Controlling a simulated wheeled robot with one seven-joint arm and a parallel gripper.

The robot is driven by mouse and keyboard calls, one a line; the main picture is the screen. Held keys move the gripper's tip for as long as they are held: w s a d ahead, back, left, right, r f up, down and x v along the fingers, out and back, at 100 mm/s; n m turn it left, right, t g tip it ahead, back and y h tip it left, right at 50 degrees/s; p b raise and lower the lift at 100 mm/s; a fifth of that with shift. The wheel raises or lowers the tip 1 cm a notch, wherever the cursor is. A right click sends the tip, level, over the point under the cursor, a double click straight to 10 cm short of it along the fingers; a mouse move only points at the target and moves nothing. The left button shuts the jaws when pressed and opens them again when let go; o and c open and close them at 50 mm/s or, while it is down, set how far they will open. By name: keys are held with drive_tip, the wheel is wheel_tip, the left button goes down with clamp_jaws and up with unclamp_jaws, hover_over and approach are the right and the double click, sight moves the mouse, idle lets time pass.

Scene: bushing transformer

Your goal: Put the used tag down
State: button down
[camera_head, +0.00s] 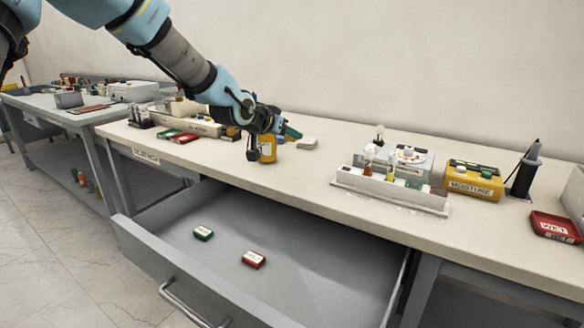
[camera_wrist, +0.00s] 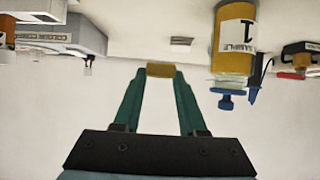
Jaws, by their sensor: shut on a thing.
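My gripper (camera_wrist: 160,72) shows in the wrist view with two green fingers closed on a small yellow-brown block, the used tag (camera_wrist: 160,70), held at the fingertips. In the head view my gripper (camera_head: 291,132) is above the bench, just behind and right of a yellow sample bottle (camera_head: 267,150). Below in the open drawer (camera_head: 330,262) lie a green tag (camera_head: 203,233) and a red tag (camera_head: 254,259).
A white rack (camera_head: 390,190), a yellow moisture box (camera_head: 473,182), a black holder (camera_head: 524,175) and a red tray (camera_head: 555,227) stand to the right. The bench between bottle and rack is clear.

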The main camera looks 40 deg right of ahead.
sight(289, 173)
wheel_tip(289, 173, down, 9)
drive_tip(key=shift+p, duration=0.65)
drive_tip(key=shift+f, duration=0.2)
drive_tip(key=shift+c, duration=2.3)
unclamp_jaws()
drive_tip(key=shift+r, duration=0.1)
drive_tip(key=shift+r, duration=0.2)
drive_tip(key=b+v, duration=0.1)
drive_tip(key=v, duration=1.1)
drive_tip(key=shift+b, duration=0.35)
drive_tip(key=shift+f, duration=0.1)
